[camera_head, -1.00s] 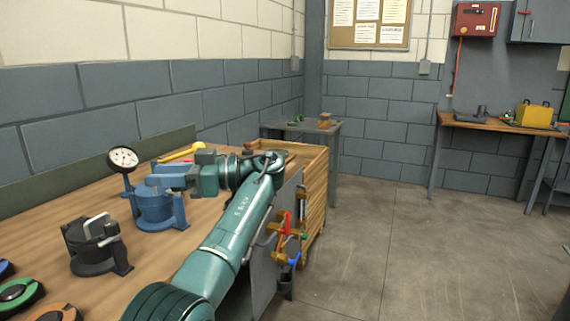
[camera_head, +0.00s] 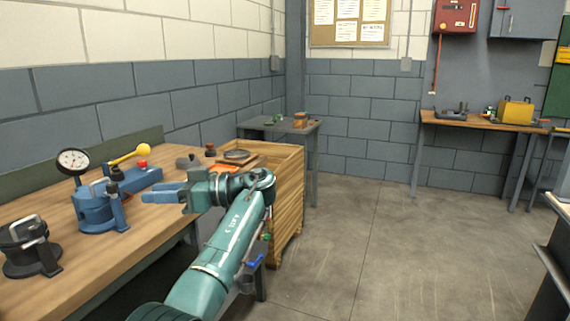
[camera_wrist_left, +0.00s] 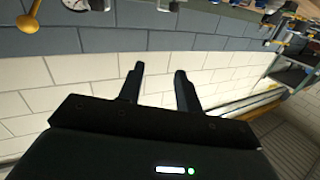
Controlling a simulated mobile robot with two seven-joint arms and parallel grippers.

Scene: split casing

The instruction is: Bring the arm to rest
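My left arm reaches in from the bottom of the head view, past the front edge of the workbench. Its left gripper (camera_head: 160,193) points left, to the right of the blue round casing (camera_head: 95,210) and apart from it. In the left wrist view the two dark fingers (camera_wrist_left: 158,88) stand apart with nothing between them, against the wall. A black casing with a light handle (camera_head: 27,247) stands at the lower left of the bench. My right gripper is not in view.
The bench (camera_head: 145,225) also bears a dial gauge (camera_head: 73,161), a blue block with a yellow-knobbed lever (camera_head: 137,172) and a red knob. A wooden cabinet (camera_head: 288,190) stands beyond the arm. The floor (camera_head: 370,250) at the right is clear.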

